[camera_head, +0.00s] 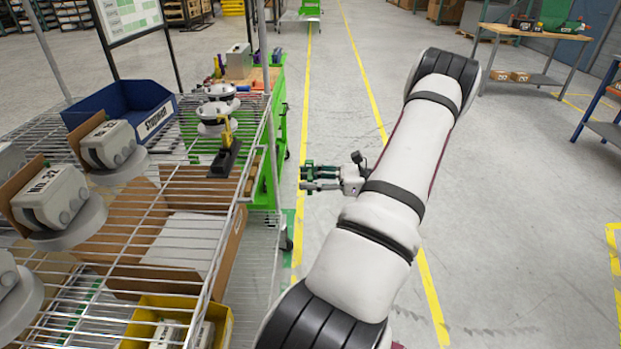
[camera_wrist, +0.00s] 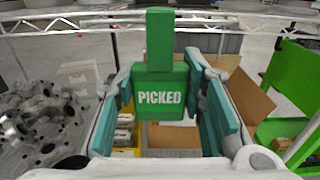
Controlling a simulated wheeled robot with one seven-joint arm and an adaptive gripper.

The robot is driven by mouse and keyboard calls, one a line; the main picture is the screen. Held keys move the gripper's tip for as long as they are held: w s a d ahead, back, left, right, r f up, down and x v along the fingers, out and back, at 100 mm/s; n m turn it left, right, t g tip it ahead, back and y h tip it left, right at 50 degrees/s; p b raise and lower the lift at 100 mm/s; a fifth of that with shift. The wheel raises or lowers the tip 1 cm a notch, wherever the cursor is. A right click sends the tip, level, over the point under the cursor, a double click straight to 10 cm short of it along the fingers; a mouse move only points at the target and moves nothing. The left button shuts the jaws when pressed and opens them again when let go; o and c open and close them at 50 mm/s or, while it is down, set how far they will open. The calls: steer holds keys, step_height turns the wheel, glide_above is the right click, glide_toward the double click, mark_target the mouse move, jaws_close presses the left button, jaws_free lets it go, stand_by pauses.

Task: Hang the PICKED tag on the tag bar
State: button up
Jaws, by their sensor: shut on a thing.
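The green PICKED tag (camera_wrist: 160,80) stands upright in the wrist view, with a narrow tab at its top and white lettering facing the camera. My gripper (camera_head: 306,178) is shut on the tag, with a green-padded finger at each side of it. In the head view the fingers point left towards the wire shelf, apart from it, over the aisle. The tag cannot be told apart from the fingers there. No tag bar can be identified with certainty; a pale wire rail (camera_wrist: 70,27) crosses behind the tag's top in the wrist view.
The wire shelf (camera_head: 190,262) at the left holds a blue bin (camera_head: 125,100), a yellow bin (camera_head: 185,307), cartons and grey housings. A green cart (camera_head: 268,150) stands behind it. Metal parts (camera_wrist: 45,120) lie at left in the wrist view.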

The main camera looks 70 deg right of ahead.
steer(key=f+b+x, duration=0.1)
steer(key=b+x, duration=0.3)
steer(key=x, duration=0.8)
steer(key=shift+w+a, duration=0.2)
steer(key=shift+w, duration=0.15)
stand_by(0.5)
steer(key=o, duration=1.1)
steer(key=shift+c, duration=0.2)
steer(key=shift+s, duration=0.15)
steer(key=v, duration=1.2)
steer(key=shift+f, duration=0.1)
